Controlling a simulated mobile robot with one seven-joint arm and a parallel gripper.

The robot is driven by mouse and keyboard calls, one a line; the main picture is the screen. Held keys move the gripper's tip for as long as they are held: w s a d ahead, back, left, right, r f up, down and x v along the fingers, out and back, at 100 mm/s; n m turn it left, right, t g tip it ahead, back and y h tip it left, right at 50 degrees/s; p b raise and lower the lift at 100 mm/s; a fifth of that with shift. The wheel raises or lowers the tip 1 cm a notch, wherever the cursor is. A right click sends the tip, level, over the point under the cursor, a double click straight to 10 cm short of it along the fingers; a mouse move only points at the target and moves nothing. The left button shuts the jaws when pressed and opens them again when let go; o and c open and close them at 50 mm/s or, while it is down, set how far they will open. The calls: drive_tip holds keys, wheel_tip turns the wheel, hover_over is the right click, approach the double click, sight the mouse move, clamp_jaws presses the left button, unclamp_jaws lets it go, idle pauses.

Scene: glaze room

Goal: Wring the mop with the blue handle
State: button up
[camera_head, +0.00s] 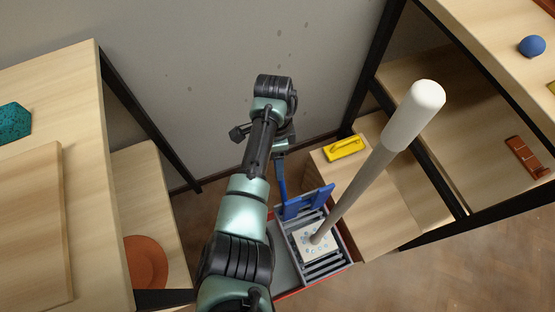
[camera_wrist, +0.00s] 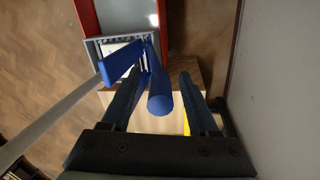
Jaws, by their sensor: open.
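The mop (camera_head: 362,185) leans up to the right with a thick cream grip at its top; its flat head (camera_head: 318,242) sits in the grey slatted wringer (camera_head: 335,268) on the bucket. A blue lever handle (camera_head: 281,178) rises from the wringer beside a blue press plate (camera_head: 308,203). In the wrist view the round end of the blue handle (camera_wrist: 160,104) lies between my fingers, with a gap on each side, and the mop pole is at left (camera_wrist: 60,115). My gripper (camera_head: 279,151) is open above the handle, partly hidden by my arm in the head view.
The bucket has a red rim (camera_head: 315,284). A wooden shelf unit (camera_head: 400,205) with a yellow tool (camera_head: 344,148) stands close at right. A wooden table (camera_head: 60,110) stands at left, with an orange-brown plate (camera_head: 146,262) below. A grey wall (camera_head: 200,80) is behind.

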drive_tip(key=shift+c, duration=0.2)
clamp_jaws()
idle(1.2)
